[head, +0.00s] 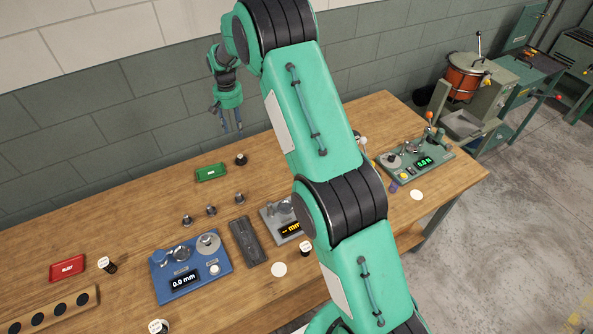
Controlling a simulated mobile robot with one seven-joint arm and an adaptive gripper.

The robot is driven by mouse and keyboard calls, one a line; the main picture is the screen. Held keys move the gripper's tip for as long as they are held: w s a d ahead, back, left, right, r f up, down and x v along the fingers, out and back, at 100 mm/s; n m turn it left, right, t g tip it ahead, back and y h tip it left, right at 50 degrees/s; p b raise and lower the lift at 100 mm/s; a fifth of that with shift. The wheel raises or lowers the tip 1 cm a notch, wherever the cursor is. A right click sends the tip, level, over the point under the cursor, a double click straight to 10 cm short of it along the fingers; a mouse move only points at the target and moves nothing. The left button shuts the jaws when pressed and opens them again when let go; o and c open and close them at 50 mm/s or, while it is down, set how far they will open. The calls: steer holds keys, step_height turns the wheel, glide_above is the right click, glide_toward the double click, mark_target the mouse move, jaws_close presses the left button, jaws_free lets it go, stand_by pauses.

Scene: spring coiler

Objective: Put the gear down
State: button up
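My gripper (232,127) hangs in the air near the grey wall, above the back edge of the workbench. Its two thin fingers point down and are apart, with nothing visible between them. I cannot make out a gear for certain. Several small dark pieces with metal tops, one of them here (211,210), stand on the wood below the gripper. They are too small to tell whether any is a gear. A green tray (211,172) lies near the back of the bench, below and left of the gripper.
On the wooden bench (130,237) are a blue gauge reading 0.0 mm (190,266), a dark slotted block (247,241), a grey gauge (275,222) partly behind my arm, a red tray (67,268) and a green tester (415,163). My arm hides the bench's middle.

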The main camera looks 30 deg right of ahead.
steer(key=s+a+r+n+t, duration=0.1)
steer(key=s+r+t, duration=0.2)
steer(key=s+r, duration=2.3)
steer(key=s+r+t, duration=0.1)
steer(key=s+r, duration=0.1)
steer(key=s, duration=1.3)
steer(key=s+a+r+n+t, duration=0.1)
steer(key=s+r, duration=0.1)
steer(key=s, duration=1.3)
steer(key=shift+s+r+n, duration=0.2)
steer(key=shift+s+n, duration=0.1)
steer(key=shift+f, duration=0.1)
step_height(320, 180, down, 8)
steer(key=b, duration=0.8)
steer(key=shift+f+b, duration=0.15)
steer(key=shift+b, duration=0.15)
